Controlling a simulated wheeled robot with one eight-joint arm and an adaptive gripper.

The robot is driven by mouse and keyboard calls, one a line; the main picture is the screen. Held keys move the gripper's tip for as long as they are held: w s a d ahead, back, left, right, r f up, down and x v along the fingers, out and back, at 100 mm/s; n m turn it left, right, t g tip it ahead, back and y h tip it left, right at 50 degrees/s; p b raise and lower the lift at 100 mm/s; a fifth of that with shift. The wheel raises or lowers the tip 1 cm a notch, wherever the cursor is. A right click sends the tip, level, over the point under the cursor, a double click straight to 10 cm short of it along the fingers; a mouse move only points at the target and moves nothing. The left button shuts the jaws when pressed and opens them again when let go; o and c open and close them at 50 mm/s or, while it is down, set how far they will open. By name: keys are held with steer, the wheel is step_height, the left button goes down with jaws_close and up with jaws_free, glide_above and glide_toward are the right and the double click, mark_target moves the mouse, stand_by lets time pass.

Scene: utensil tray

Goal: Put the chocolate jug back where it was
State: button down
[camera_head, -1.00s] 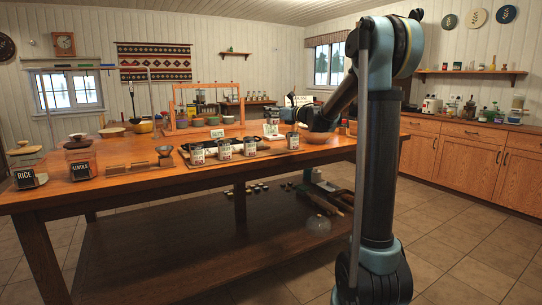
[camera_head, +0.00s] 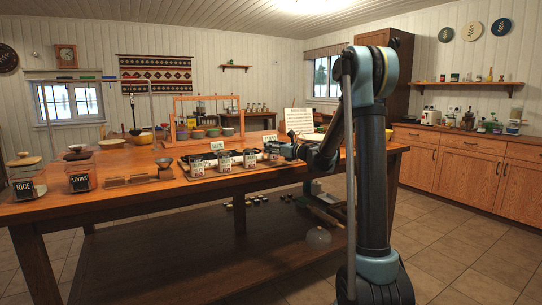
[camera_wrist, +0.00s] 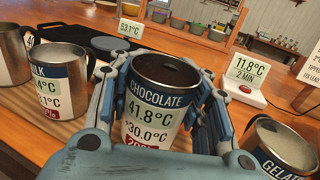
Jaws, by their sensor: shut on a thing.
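The chocolate jug (camera_wrist: 160,105), a metal cup with a blue and white label reading 41.8°C, stands upright between my gripper's fingers (camera_wrist: 166,88) in the wrist view. The blue fingers close on it from both sides. Its base is hidden, so I cannot tell whether it touches the table. The milk jug (camera_wrist: 58,85) is to its left and the gelatin jug (camera_wrist: 280,148) to its right, both apart from it. In the head view my gripper (camera_head: 284,151) is low at the right end of the row of labelled jugs (camera_head: 224,162).
A white display with a red button (camera_wrist: 238,82) stands behind on the right; another display (camera_wrist: 130,28) is at the back. A dark pan or tray (camera_wrist: 110,44) lies behind the jugs. Lidded jars (camera_head: 80,180) stand at the table's left end. The wooden table (camera_head: 120,208) is clear along its front.

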steer(key=shift+f, duration=1.25)
steer(key=c, duration=0.8)
jaws_free()
steer(key=shift+f, duration=0.1)
steer(key=shift+c, duration=0.2)
